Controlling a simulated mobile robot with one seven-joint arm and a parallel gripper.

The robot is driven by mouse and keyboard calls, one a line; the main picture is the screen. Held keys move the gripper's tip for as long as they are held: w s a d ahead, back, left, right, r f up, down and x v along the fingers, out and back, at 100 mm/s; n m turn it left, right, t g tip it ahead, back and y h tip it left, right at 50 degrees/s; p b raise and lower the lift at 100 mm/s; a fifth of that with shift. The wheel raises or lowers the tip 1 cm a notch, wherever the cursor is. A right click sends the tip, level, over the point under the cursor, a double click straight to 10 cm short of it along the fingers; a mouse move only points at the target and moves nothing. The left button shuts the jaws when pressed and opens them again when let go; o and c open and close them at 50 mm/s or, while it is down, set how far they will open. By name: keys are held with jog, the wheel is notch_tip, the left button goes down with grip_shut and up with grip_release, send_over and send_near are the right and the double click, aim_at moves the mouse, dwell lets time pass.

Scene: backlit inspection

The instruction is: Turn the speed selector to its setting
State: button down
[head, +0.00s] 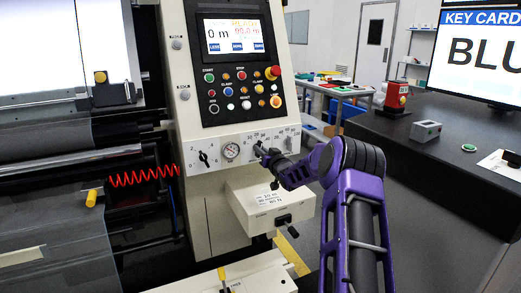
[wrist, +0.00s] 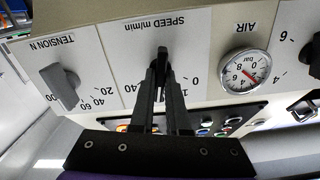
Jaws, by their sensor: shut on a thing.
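The speed selector (wrist: 162,54) is a dark knob under the inverted label "SPEED m/min" in the wrist view. My gripper (wrist: 160,78) is shut on it, one finger on each side. The knob's grip lies nearly upright in that picture. In the head view my gripper (head: 264,154) is at the panel strip and covers most of the selector. A small label (head: 274,196) with two lines of text sits on the box below; its figures are hard to read.
The grey tension knob (wrist: 60,88) is beside the selector, and the air gauge (wrist: 245,70) is on its other side. A black knob (head: 203,158) is further left. Push buttons (head: 240,90) and a screen (head: 233,36) are above. A lever box (head: 270,212) juts out below.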

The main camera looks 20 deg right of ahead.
jog(key=shift+f+m+p, duration=0.15)
jog(key=shift+m+p, duration=0.15)
jog(key=shift+m, duration=1.2)
jog(key=c, duration=0.9)
grip_release()
jog(key=s, duration=1.7)
jog(key=shift+s+d+p, duration=0.2)
jog(key=shift+d+p, duration=0.1)
jog(key=shift+d, duration=0.05)
